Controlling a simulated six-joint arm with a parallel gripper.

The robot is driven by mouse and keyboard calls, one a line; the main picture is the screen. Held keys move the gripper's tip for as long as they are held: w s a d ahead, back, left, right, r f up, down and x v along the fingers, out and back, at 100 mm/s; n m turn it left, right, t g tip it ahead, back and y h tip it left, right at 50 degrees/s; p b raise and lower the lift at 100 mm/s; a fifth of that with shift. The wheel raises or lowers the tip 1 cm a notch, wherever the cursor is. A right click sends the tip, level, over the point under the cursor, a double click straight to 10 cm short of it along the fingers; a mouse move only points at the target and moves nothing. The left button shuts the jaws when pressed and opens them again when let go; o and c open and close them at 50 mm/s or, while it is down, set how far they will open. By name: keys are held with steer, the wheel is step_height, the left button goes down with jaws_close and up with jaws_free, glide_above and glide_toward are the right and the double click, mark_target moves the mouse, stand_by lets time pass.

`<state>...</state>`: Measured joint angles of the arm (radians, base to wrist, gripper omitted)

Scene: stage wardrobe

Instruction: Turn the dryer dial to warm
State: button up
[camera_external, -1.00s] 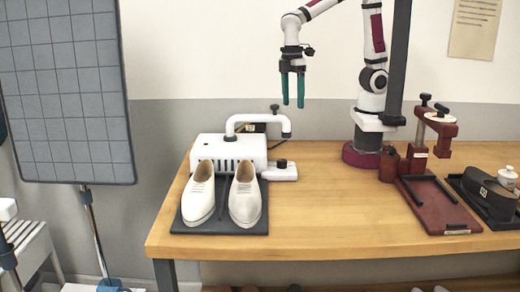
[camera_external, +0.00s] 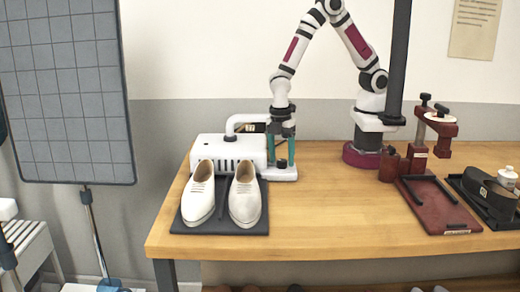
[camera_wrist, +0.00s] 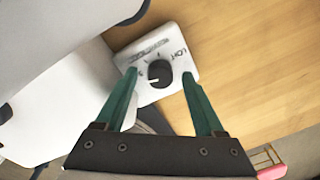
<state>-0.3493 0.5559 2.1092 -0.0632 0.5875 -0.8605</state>
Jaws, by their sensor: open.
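The dryer (camera_external: 225,148) is a white box with a curved pipe, on the left of the table. Its dial (camera_external: 282,163) is a small black knob on a white panel (camera_wrist: 183,62) at the dryer's right side. In the wrist view the dial (camera_wrist: 159,72) has a white pointer line towards the left; the panel's printed words are too blurred to read surely. My gripper (camera_wrist: 160,74) points down with its green fingers open, one on each side of the dial, apparently with gaps. It also shows above the panel in the external view (camera_external: 281,159).
White shoes (camera_external: 244,197) stand on a dark mat (camera_external: 222,228) before the dryer. A red stand (camera_external: 440,150), a red tray (camera_external: 440,215) and a black tray (camera_external: 485,205) are at the right. The table's middle (camera_external: 340,215) is clear.

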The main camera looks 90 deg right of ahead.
steer(key=shift+c, duration=0.2)
jaws_close()
stand_by(0.4)
steer(key=m, duration=0.4)
steer(key=shift+m, duration=0.4)
steer(key=m, duration=0.5)
steer(key=shift+s+m, duration=0.15)
steer(key=shift+m, duration=0.15)
steer(key=m, duration=0.4)
steer(key=shift+t, duration=0.3)
steer(key=shift+m, duration=2.7)
